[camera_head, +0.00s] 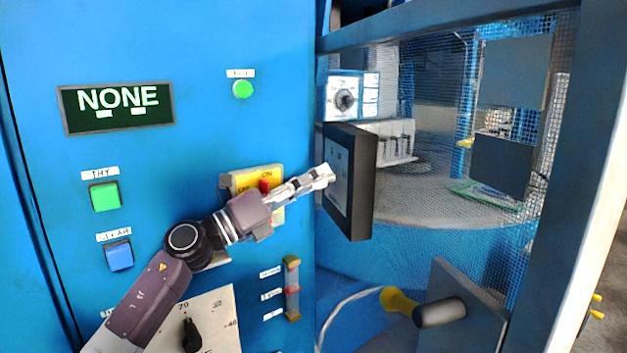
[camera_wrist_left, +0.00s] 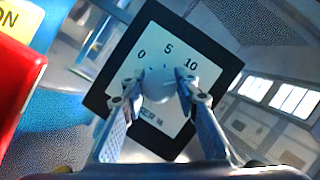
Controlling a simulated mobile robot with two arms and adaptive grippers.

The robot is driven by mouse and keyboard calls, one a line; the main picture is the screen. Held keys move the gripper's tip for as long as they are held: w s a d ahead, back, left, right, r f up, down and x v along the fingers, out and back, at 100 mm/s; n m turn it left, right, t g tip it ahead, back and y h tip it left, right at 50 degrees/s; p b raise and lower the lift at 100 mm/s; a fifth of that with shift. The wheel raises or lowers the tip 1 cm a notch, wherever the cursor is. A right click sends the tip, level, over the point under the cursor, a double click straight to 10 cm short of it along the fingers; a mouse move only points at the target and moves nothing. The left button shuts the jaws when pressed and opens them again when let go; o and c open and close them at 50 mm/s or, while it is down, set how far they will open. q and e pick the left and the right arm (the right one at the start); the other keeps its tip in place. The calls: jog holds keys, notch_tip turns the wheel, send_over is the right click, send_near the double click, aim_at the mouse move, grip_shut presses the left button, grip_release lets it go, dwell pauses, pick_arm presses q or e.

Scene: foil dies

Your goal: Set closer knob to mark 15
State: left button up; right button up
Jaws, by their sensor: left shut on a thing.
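The closer knob (camera_wrist_left: 158,85) is a pale round knob in the left wrist view. It sits on a white dial face with the marks 0, 5 and 10 showing; mark 15 cannot be made out. The dial is on a black-edged box (camera_head: 361,185), seen at an angle in the head view. My left gripper (camera_head: 325,176) reaches across to the box face. In the left wrist view its fingers (camera_wrist_left: 157,88) are closed on both sides of the knob. The knob's exact setting is unclear. My right gripper is not in view.
The blue panel at left carries a display reading NONE (camera_head: 117,107), green (camera_head: 104,196) and blue (camera_head: 118,256) buttons, and a red switch on a yellow plate (camera_head: 243,181) close by my left wrist. A mesh guard (camera_head: 420,80) stands behind the box. A yellow-and-black handle (camera_head: 440,313) is below right.

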pick_arm(q)
jog(key=shift+f, duration=0.15)
dwell(1.0)
jog(key=o, duration=1.1)
jog(key=shift+w+a, duration=0.1)
jog(key=shift+o, duration=0.2)
jog(key=v, duration=1.2)
